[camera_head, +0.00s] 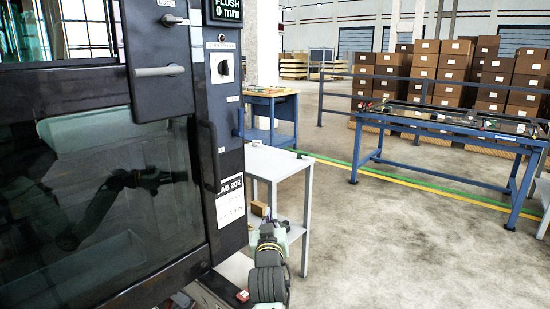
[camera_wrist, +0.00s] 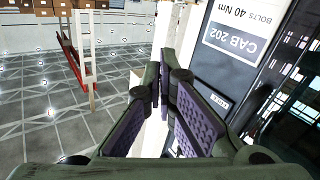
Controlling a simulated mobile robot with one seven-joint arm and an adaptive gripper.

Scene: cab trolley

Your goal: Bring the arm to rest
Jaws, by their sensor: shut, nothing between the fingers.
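My gripper (camera_wrist: 168,85) is shut and empty in the wrist view, its purple-padded fingers together. It is close to the dark cab panel, and a gap to the panel cannot be judged. In the head view my arm (camera_head: 268,270) is folded low at the bottom centre, right of the cab post and in front of a light side table. Its fingers are hard to make out there. The cab (camera_head: 90,220) fills the left side, with its door shut. The CAB 202 label (camera_head: 230,202) also shows upside down in the wrist view (camera_wrist: 237,37).
The light side table (camera_head: 285,163) stands right beside the cab and my arm. A blue workbench (camera_head: 272,93) stands behind it. A blue table (camera_head: 440,142) with tools is at the right, before stacked cartons (camera_head: 422,72). The floor between is clear.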

